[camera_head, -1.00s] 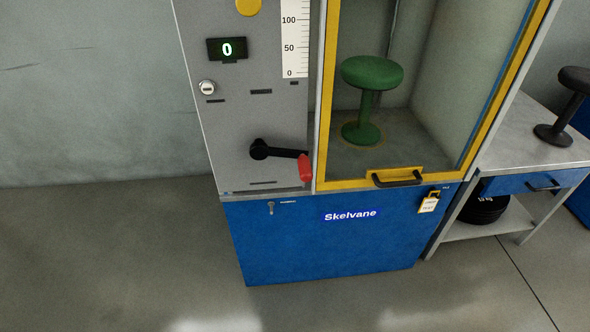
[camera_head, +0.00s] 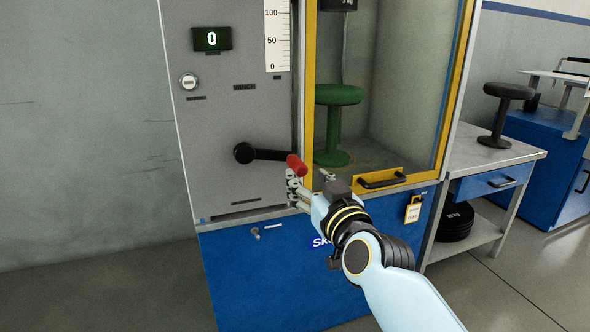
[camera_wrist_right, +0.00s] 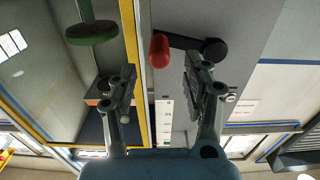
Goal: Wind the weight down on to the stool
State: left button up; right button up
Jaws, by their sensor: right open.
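The crank has a black arm (camera_head: 268,153) and a red handle (camera_head: 296,165), on the grey panel of the test cabinet. The green stool (camera_head: 338,95) stands inside the cabinet behind the yellow-framed door. The dark weight (camera_head: 336,4) hangs above the stool, cut off by the top edge. My right gripper (camera_head: 309,181) is open and empty just below the red handle. In the right wrist view the red handle (camera_wrist_right: 160,49) shows around the gap between the spread fingertips of the right gripper (camera_wrist_right: 160,72), apart from both. My left gripper is not in view.
The display (camera_head: 212,39) reads 0. A black door handle (camera_head: 381,179) and a padlock with a tag (camera_head: 413,209) are just right of my gripper. A side table (camera_head: 497,155) holds a black stool (camera_head: 503,112). Floor at left is clear.

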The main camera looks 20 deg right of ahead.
aim_at(297, 166)
jog(key=w, duration=0.7)
jog(key=shift+w+a+p, duration=0.1)
jog(key=shift+w+p, duration=0.2)
grip_shut()
